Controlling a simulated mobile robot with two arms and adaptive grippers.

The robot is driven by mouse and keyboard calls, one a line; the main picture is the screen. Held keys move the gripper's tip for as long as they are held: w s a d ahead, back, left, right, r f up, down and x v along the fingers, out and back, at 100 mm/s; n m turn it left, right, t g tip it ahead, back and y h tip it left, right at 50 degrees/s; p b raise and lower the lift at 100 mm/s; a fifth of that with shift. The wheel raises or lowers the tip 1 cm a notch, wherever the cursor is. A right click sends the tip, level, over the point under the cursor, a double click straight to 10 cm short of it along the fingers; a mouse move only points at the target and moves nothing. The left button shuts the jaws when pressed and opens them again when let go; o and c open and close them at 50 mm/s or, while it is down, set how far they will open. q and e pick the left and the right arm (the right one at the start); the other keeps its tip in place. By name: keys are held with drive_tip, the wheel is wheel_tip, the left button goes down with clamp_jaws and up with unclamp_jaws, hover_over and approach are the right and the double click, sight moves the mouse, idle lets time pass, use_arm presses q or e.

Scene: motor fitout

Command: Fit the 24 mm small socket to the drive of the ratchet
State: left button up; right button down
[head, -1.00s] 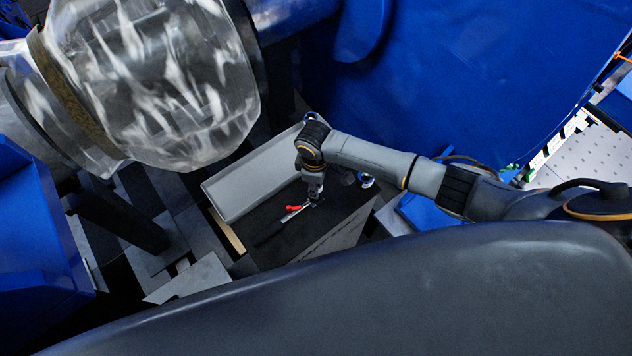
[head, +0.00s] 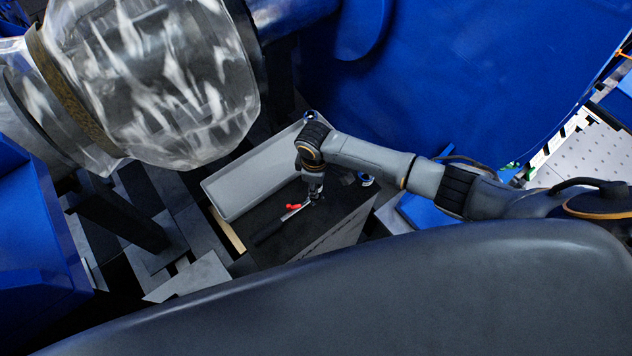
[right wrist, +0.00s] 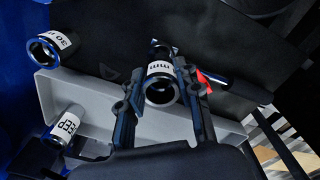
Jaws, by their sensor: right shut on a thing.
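My right gripper (right wrist: 161,76) is shut on a socket (right wrist: 160,90), whose white label shows "mm"; the number is not readable. The socket's open end faces the wrist camera. The ratchet (head: 270,230) lies on the dark top, its black handle pointing to the lower left, with a red part (head: 293,207) near its head. In the right wrist view its handle (right wrist: 244,88) is right of the held socket. My right gripper (head: 315,193) is over the head end of the ratchet. The drive is hidden, so I cannot tell whether the socket is on it. My left gripper is not in view.
A socket labelled 30 (right wrist: 44,53) and one labelled DEEP (right wrist: 62,131) stand to the left in the right wrist view. A grey tray (head: 222,205) lies beside the dark surface. A large transparent-covered motor part (head: 165,85) fills the upper left.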

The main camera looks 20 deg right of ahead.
drive_tip(key=shift+f+b, duration=0.5)
drive_tip(key=shift+f, duration=0.5)
idle(0.3)
drive_tip(key=c, duration=0.8)
unclamp_jaws()
drive_tip(key=shift+c, duration=0.2)
wheel_tip(320, 180, up, 12)
drive_tip(key=shift+a+r, duration=0.1)
drive_tip(key=shift+a, duration=0.05)
drive_tip(key=shift+s, duration=0.1)
